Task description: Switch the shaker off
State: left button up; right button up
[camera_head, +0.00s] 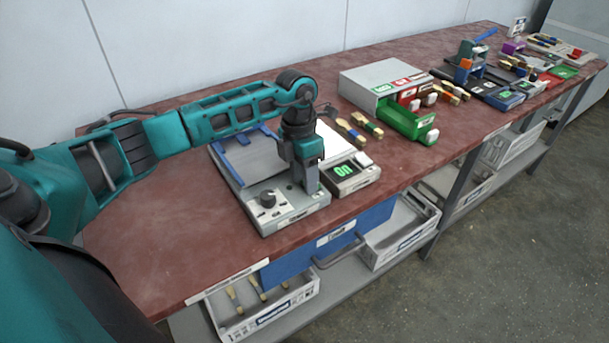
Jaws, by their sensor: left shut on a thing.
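The shaker (285,212) is a grey box near the front left of the bench, with a blue-edged platform (236,160) on top. Its front panel carries a dark round knob (267,198). Beside it on the right, a small grey box has a display (344,170) lit green that reads ON. My left gripper (311,188) points down at the right part of the shaker's panel. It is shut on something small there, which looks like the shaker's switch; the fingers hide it. My right gripper is not in view.
Wooden-handled brushes (351,133) lie behind the display box. A grey cabinet (385,78) with an open green drawer (408,123) stands to the right. Further along are several tools and boxes. The bench's front left (165,270) is bare.

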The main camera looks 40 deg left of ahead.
aim_at(300, 183)
pick_arm(q)
jog(key=o, duration=1.1)
jog(key=shift+c, duration=0.2)
jog(key=shift+r, duration=0.15)
notch_tip(300, 183, up, 13)
jog(key=a, duration=0.1)
jog(key=shift+w+a+f, duration=0.2)
jog(key=shift+w+a, duration=0.1)
